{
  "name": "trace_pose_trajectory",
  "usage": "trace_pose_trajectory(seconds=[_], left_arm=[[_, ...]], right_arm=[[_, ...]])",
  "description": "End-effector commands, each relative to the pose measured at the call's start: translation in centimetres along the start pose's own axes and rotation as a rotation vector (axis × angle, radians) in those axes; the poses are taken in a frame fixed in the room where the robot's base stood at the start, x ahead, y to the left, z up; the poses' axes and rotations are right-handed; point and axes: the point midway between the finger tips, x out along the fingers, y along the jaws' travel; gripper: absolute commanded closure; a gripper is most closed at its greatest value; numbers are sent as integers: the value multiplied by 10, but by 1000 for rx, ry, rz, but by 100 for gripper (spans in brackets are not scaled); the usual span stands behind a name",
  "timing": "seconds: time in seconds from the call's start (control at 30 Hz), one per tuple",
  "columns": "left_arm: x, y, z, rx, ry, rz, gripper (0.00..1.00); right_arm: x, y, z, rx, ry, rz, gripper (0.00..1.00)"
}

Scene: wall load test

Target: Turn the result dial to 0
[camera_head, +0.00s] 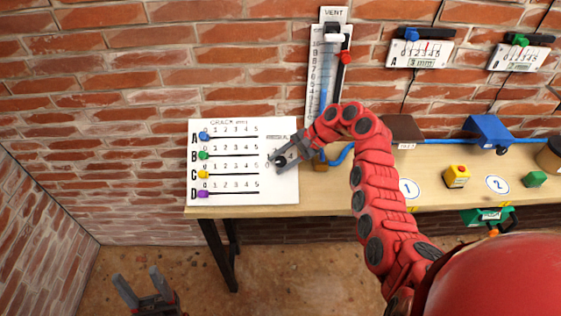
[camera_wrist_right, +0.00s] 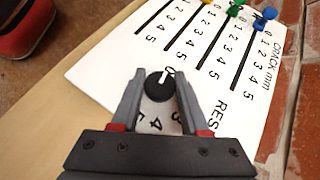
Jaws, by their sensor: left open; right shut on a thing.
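The result dial is a round black knob (camera_wrist_right: 160,86) with a white pointer mark, set on the white crack board (camera_head: 240,196). In the right wrist view the pointer faces up, slightly right, away from my gripper's palm. Some printed digits show between the fingers, below the knob; I cannot clearly read a 0 beside the pointer. My right gripper (camera_wrist_right: 160,88) has its fingertips on both sides of the knob, shut on it; in the head view (camera_head: 279,160) it covers most of the dial. My left gripper (camera_head: 138,276) is open and empty, low over the floor at the left.
The board's sliders are blue (camera_head: 204,136), green (camera_head: 204,155), yellow (camera_head: 203,174) and purple (camera_head: 203,194), all at the left ends. A vent gauge (camera_head: 324,75) hangs on the brick wall. A yellow button box (camera_head: 456,176) stands right of my arm on the wooden bench (camera_head: 330,193).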

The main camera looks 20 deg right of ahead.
Motion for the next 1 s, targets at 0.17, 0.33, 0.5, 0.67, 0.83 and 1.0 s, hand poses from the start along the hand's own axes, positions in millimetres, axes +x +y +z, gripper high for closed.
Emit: trace_pose_trajectory(seconds=[0.17,0.33,0.5,0.67,0.83,1.0], left_arm=[[0,0,0,0,0,0,41],[0,0,0,0,0,0,41],[0,0,0,0,0,0,41],[-3,0,0,0,0,0,41],[-12,1,2,0,0,0,41],[-18,1,3,0,0,0,41]], right_arm=[[1,1,1,1,-3,2,43],[1,1,0,1,-2,1,26],[1,0,0,1,-2,1,26],[-7,0,-1,0,1,-2,26],[-38,2,-2,1,1,-1,26],[-86,1,-3,3,5,-2,26]])
